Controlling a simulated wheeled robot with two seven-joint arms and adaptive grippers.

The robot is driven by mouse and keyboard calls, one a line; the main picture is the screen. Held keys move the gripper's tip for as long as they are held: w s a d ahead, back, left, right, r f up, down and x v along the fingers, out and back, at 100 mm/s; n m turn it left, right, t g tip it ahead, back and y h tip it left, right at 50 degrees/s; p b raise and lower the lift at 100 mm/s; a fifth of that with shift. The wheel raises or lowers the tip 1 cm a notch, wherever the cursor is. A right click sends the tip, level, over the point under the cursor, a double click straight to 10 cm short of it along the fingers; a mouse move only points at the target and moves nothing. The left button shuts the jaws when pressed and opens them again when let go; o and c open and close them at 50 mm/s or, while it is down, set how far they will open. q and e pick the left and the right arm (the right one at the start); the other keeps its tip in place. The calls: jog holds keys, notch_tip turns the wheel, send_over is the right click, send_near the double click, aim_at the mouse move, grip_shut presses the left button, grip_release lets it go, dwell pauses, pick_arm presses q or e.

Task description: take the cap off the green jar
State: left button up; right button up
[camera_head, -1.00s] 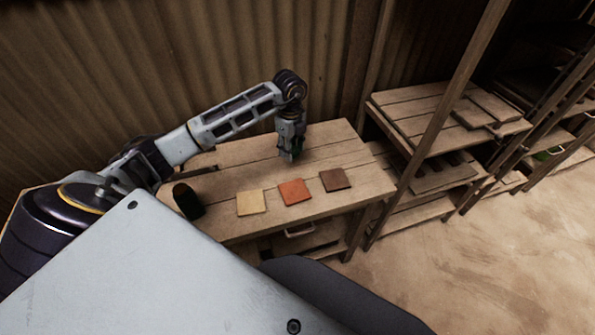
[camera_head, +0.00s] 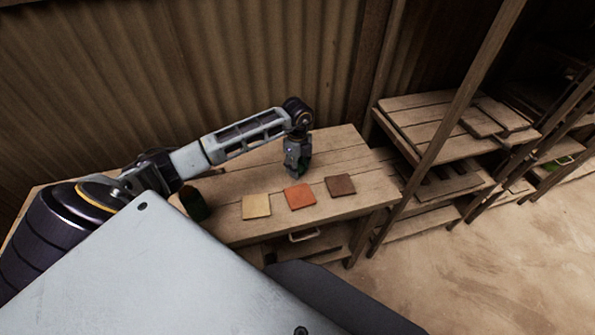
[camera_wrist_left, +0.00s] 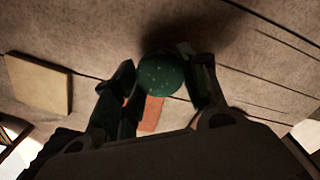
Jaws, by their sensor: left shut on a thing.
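The green jar stands on the wooden bench. It shows as a round, speckled green top (camera_wrist_left: 162,75) between my fingers in the left wrist view, and as a bit of green at the gripper in the head view. I take this top to be its cap; the seam and the body below are hidden. My left gripper (camera_head: 297,168) points down, low over the bench behind the tiles, and is shut on the cap, one finger on each side (camera_wrist_left: 165,80). My right gripper is in neither view.
On the bench (camera_head: 345,150) lie a yellow tile (camera_head: 256,206), an orange tile (camera_head: 300,196) and a brown tile (camera_head: 340,185). A dark upright object (camera_head: 194,204) stands at the bench's left. Shelves (camera_head: 440,115) stand to the right; a corrugated wall (camera_head: 200,60) rises behind.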

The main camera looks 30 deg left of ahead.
pick_arm(q)
jog(key=shift+f, duration=1.45)
jog(key=shift+f, duration=0.15)
jog(key=o, duration=0.8)
jog(key=shift+o, duration=0.2)
notch_tip(320, 180, up, 12)
jog(key=shift+r, duration=0.2)
